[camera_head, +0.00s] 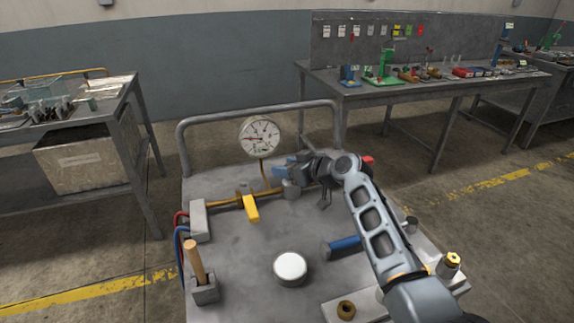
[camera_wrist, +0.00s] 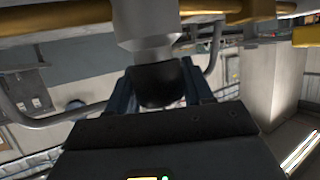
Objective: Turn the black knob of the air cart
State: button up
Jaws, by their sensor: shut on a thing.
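The black knob (camera_wrist: 160,84) sits between my two fingers in the wrist view, on the end of a pale grey regulator body (camera_wrist: 147,25). My gripper (camera_head: 284,172) is shut on the knob, with one finger on each side of it. In the head view the gripper reaches in from the right, and it hides the knob. The grey body shows just below the fingers. The air cart (camera_head: 232,268) is a grey metal top with a bent tube rail (camera_head: 250,112). A round white gauge (camera_head: 259,138) stands on a brass pipe left of my gripper.
A yellow lever (camera_head: 251,209), a wooden handle (camera_head: 195,260), a white round button (camera_head: 290,267) and a blue-handled tool (camera_head: 344,244) are on the cart top. A red part (camera_head: 368,161) shows behind my arm. Workbenches stand left and back right, with floor between.

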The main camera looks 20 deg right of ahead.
jog(key=m+h+p, duration=0.1)
jog(key=p, duration=0.1)
jog(key=m+t+h+p, duration=0.1)
jog(key=m+h+p, duration=0.1)
jog(key=shift+d+r+h, duration=0.15)
jog(key=shift+r+h, duration=0.05)
jog(key=shift+h, duration=0.1)
jog(key=shift+f+m+h+p, duration=0.1)
jog(key=shift+m+h+p, duration=0.5)
jog(key=shift+p, duration=0.15)
jog(key=shift+d+f, duration=0.15)
jog(key=o, duration=1)
jog(key=shift+c, duration=0.2)
jog(key=a+v, duration=0.1)
jog(key=v, duration=0.6)
jog(key=shift+s+d, duration=0.4)
